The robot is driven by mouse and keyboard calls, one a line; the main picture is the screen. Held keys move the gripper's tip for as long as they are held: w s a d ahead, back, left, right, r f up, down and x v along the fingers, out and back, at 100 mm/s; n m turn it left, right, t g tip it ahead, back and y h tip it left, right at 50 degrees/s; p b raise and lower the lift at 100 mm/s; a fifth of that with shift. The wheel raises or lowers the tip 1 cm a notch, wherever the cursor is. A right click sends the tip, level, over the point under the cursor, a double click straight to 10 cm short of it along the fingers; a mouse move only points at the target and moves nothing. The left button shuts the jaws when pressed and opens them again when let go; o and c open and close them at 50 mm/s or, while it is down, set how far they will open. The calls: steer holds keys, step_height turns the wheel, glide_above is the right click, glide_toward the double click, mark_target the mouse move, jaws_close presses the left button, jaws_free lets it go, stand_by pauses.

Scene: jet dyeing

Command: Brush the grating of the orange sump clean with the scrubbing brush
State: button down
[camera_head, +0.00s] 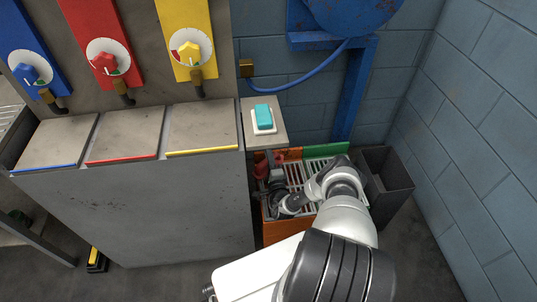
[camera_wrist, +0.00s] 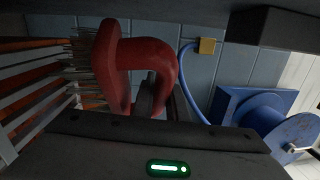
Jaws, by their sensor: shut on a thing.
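The orange sump (camera_head: 280,232) stands on the floor right of the grey cabinet, and a pale slatted grating (camera_head: 300,172) covers it. Grating slats also fill the left edge of the wrist view (camera_wrist: 28,108). My gripper (camera_head: 268,186) is low over the grating's left side, shut on the red scrubbing brush (camera_head: 261,166). In the wrist view the brush (camera_wrist: 150,58) has a red looped handle, and its bristles point left at the slats. The bristle tips are at or very near the grating; contact is not clear. My arm hides the grating's right part.
A dark grey open bin (camera_head: 392,178) stands just right of the sump. A ledge (camera_head: 282,139) with a teal block (camera_head: 264,115) on a white dish juts out above the sump's left end. A blue post (camera_head: 352,95) and the wall are behind.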

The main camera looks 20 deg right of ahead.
steer(key=shift+a+r+p, duration=0.15)
steer(key=shift+r+p, duration=0.5)
steer(key=shift+r, duration=0.55)
step_height(320, 180, up, 3)
steer(key=p, duration=0.3)
steer(key=shift+r, duration=0.1)
steer(key=shift+s, duration=0.15)
